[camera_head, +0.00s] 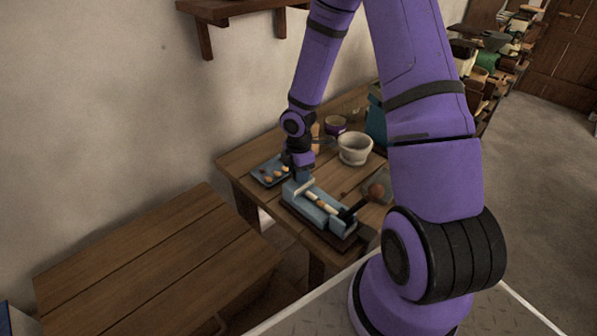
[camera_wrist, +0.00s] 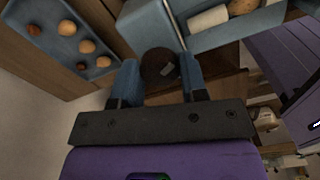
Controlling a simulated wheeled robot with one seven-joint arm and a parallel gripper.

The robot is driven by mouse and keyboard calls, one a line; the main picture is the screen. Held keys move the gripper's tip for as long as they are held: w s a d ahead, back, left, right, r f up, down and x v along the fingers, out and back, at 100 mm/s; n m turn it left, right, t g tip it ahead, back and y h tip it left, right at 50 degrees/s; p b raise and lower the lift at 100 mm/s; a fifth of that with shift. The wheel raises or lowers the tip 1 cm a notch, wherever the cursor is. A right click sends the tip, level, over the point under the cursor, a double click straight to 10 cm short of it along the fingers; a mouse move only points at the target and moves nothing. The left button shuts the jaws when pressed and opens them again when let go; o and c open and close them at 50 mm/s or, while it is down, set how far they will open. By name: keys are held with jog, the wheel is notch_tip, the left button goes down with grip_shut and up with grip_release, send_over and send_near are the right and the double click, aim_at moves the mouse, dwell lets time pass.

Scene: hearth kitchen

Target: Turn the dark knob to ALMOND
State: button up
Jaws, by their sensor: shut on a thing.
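The dark round knob (camera_wrist: 152,66) shows in the wrist view, on the end of a blue-grey device (camera_wrist: 145,22), with a small grey mark on its face. My gripper (camera_wrist: 163,80) has one blue fingertip on each side of the knob and is shut on it. In the head view my gripper (camera_head: 299,174) reaches down to the left end of the device (camera_head: 318,213), and the knob is hidden there. No ALMOND lettering can be read in either view, so the knob's setting cannot be told.
A blue tray (camera_head: 262,178) with several nuts lies just left of my gripper. A pale mortar (camera_head: 354,150) and a purple cup (camera_head: 335,125) stand behind on the table. A dark handle (camera_head: 349,214) sticks out at the device's right. A bare wooden table (camera_head: 150,265) stands at front left.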

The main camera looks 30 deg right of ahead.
jog(key=m, duration=1.1)
jog(key=shift+m, duration=1.8)
jog(key=o, duration=0.9)
jog(key=shift+r, duration=0.1)
notch_tip(320, 180, up, 11)
jog(key=shift+f, duration=0.15)
